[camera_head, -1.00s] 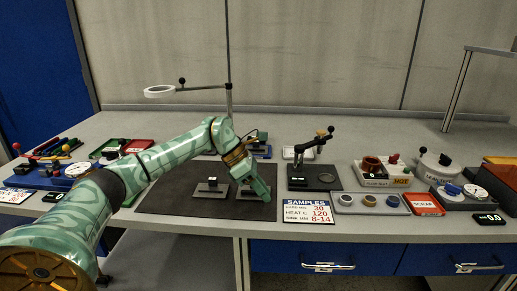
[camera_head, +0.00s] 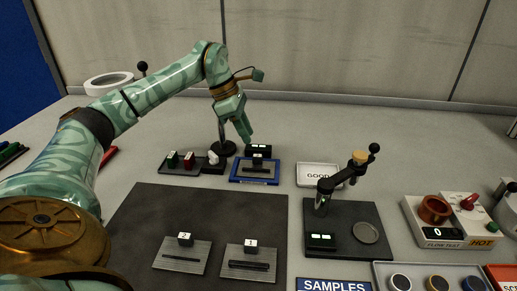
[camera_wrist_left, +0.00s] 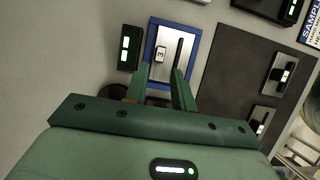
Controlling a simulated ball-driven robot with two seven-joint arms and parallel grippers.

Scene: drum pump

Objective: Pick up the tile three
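A grey metal tile (camera_head: 255,172) with a small block on it lies in a blue-edged tray (camera_head: 235,178) behind the dark mat. In the left wrist view the block on this tile (camera_wrist_left: 185,50) reads 3, and a dark bar lies beside it. My left gripper (camera_head: 247,138) points down just above and behind this tray in the head view. In the wrist view its two green fingers (camera_wrist_left: 160,75) are apart, with the block between and just beyond the tips; nothing is held. Contact cannot be told. My right gripper is in neither view.
Two more tiles with blocks (camera_head: 182,256) (camera_head: 249,262) lie on the dark mat (camera_head: 150,215). A black display (camera_head: 260,149) stands behind the tray, small red and green blocks (camera_head: 188,160) to its left. A white GOOD tray (camera_head: 318,183) and a black-based tester (camera_head: 345,215) are at the right.

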